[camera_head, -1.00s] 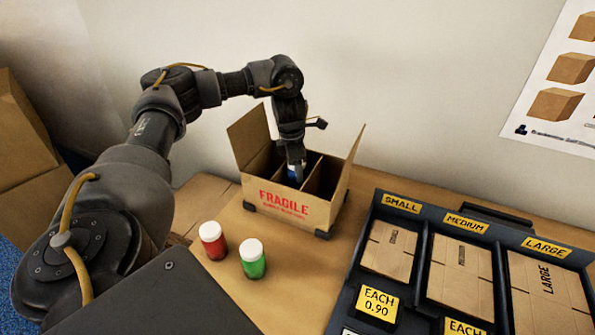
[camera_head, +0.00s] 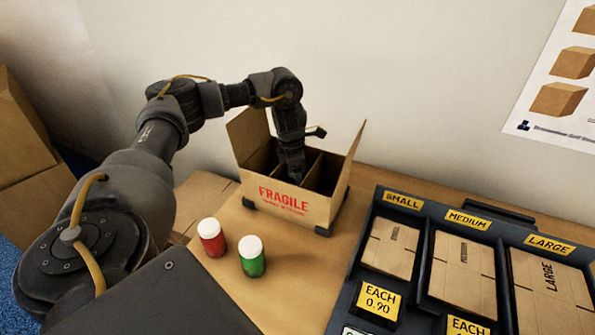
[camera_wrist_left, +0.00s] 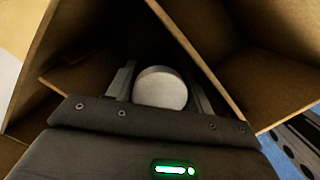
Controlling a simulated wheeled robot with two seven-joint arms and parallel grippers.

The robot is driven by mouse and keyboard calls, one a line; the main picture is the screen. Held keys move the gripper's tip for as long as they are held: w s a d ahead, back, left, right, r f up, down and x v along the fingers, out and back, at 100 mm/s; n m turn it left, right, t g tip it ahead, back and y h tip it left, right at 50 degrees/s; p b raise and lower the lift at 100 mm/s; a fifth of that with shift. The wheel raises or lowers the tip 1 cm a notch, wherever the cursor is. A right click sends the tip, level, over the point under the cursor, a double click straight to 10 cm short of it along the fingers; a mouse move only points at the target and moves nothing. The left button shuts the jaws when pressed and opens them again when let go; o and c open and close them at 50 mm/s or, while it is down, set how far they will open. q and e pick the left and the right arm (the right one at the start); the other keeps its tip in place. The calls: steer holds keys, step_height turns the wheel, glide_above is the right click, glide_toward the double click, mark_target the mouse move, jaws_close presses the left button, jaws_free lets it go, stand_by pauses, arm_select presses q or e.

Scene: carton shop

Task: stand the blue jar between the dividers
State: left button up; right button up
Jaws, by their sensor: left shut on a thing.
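An open carton marked FRAGILE (camera_head: 262,192) stands on the table, with cardboard dividers (camera_head: 312,167) inside. My left gripper (camera_head: 294,177) reaches down into it, between the walls. In the left wrist view the gripper (camera_wrist_left: 160,95) is shut on the blue jar, whose round white lid (camera_wrist_left: 160,87) shows between the two fingers. The jar's body is hidden below the lid, and the head view hides the jar behind the carton's front wall. A divider (camera_wrist_left: 197,58) runs close beside the right finger. My right gripper is out of view.
A red jar (camera_head: 212,242) and a green jar (camera_head: 253,263), both white-lidded, stand upright in front of the carton. A dark rack of flat cartons (camera_head: 420,215) fills the right side. The carton's flaps stand up around its opening.

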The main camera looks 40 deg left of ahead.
arm_select(q)
steer(key=o, duration=1.2)
steer(key=shift+c, duration=0.2)
step_height(320, 180, up, 7)
steer(key=shift+s+a+f+p, duration=0.15)
steer(key=shift+p, duration=1)
steer(key=r, duration=0.2)
steer(key=r+p, duration=0.1)
steer(key=r, duration=0.2)
steer(key=shift+s+a+r+p, duration=0.2)
steer(key=shift+s+r+p, duration=0.1)
steer(key=shift+p, duration=0.05)
steer(key=shift+s+r, duration=0.1)
steer(key=shift+r, duration=0.4)
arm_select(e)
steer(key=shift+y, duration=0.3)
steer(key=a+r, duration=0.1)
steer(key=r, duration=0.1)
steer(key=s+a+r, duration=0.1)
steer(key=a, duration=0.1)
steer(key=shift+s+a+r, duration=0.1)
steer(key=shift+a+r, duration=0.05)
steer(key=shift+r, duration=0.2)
